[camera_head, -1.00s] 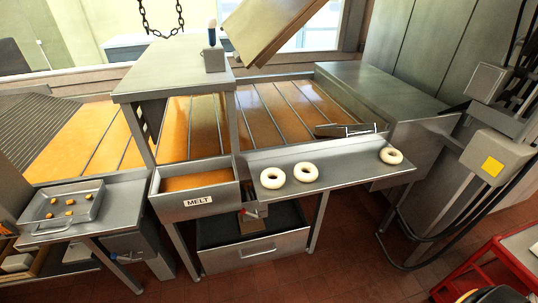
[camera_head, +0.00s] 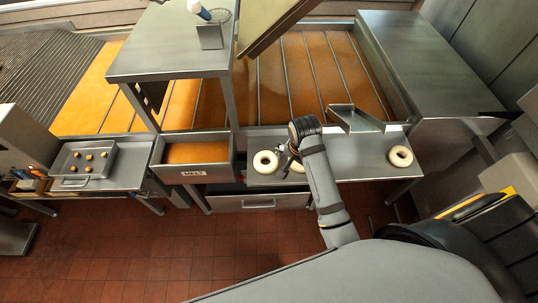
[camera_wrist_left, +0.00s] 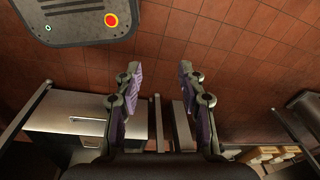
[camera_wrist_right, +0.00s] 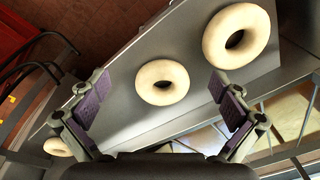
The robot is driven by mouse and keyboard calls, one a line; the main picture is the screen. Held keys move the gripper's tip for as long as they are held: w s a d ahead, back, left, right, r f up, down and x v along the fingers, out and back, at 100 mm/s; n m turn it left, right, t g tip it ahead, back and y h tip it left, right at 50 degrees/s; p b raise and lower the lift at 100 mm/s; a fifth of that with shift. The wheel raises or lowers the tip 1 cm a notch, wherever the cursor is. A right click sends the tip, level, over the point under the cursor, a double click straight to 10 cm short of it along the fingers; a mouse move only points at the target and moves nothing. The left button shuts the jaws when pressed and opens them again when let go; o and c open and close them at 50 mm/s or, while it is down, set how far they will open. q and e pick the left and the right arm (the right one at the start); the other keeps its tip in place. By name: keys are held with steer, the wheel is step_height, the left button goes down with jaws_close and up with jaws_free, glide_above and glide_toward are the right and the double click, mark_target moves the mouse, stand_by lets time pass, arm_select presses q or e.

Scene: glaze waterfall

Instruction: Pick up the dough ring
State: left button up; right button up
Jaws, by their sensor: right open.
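Pale dough rings lie flat on the metal shelf (camera_head: 345,168). The left ring (camera_head: 265,161) is in plain view. The middle ring (camera_head: 297,167) is partly hidden by my right arm. The third ring (camera_head: 400,156) lies apart at the right. My right gripper (camera_head: 284,158) is over the shelf by the left and middle rings. In the right wrist view its fingers are spread and empty, with one dough ring (camera_wrist_right: 162,82) between them in the picture and another (camera_wrist_right: 236,36) near one fingertip. My left gripper (camera_wrist_left: 158,78) is open and empty, facing the tiled floor.
The MELT bin (camera_head: 193,172) stands left of the shelf. An angled metal scoop (camera_head: 355,119) sits at the shelf's back edge, right of my arm. Amber glaze fills the long trough (camera_head: 310,75) behind. A tray (camera_head: 82,178) with small brown pieces is at the left.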

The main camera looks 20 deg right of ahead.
steer(key=w+a+r+m+g, duration=0.2)
steer(key=w+a+r+m, duration=0.3)
steer(key=w+a+m, duration=0.25)
steer(key=b, duration=0.2)
glide_above(267, 159)
steer(key=shift+m, duration=0.25)
steer(key=f, duration=0.3)
steer(key=s+f, duration=0.1)
steer(key=f, duration=0.1)
steer(key=p, duration=0.1)
steer(key=f, duration=0.1)
steer(key=f+p, duration=0.1)
steer(key=shift+s+a+f+p, duration=0.25)
steer(key=shift+s+a+p, duration=0.05)
steer(key=shift+p, duration=0.05)
step_height(267, 159, down, 2)
steer(key=shift+f, duration=0.15)
steer(key=shift+w+d+f, duration=0.1)
steer(key=shift+w+f, duration=0.05)
arm_select(q)
steer(key=shift+a+r, duration=0.25)
steer(key=shift+a, duration=0.8)
arm_select(e)
steer(key=c, duration=1)
